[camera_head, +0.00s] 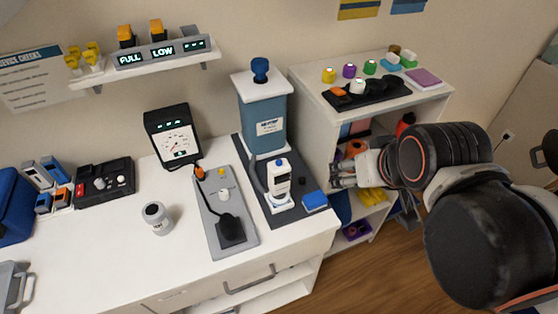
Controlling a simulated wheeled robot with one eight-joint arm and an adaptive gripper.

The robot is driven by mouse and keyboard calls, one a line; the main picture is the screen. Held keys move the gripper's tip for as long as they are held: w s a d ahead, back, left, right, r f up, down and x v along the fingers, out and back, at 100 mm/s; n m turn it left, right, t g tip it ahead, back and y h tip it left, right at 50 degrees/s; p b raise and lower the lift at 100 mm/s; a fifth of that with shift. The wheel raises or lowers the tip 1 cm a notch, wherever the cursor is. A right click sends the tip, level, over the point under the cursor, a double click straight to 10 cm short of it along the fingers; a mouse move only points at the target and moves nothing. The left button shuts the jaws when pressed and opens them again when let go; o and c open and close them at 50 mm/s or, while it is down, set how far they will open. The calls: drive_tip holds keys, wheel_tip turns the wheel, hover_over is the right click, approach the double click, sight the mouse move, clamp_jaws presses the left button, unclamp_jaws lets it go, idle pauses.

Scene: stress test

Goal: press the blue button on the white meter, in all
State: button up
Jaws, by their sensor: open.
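The white meter (277,172) stands upright on a dark mat (256,172) near the right end of the white counter. A dark panel shows on its front, with small markings too fine to read. A little blue shows low on its front; I cannot tell whether that is the blue button. My gripper (336,177) is to the right of the meter, apart from it, in front of the shelf unit. It is open, small in the picture, and nothing shows between its fingers.
A blue tank (263,125) stands behind the meter and a blue block (315,201) lies right of it. A grey plate (234,235) with a black pad is on the left. A black-framed gauge (174,137) stands farther left. The shelf unit (312,89) rises behind my gripper.

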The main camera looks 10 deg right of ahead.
clamp_jaws()
idle(1.2)
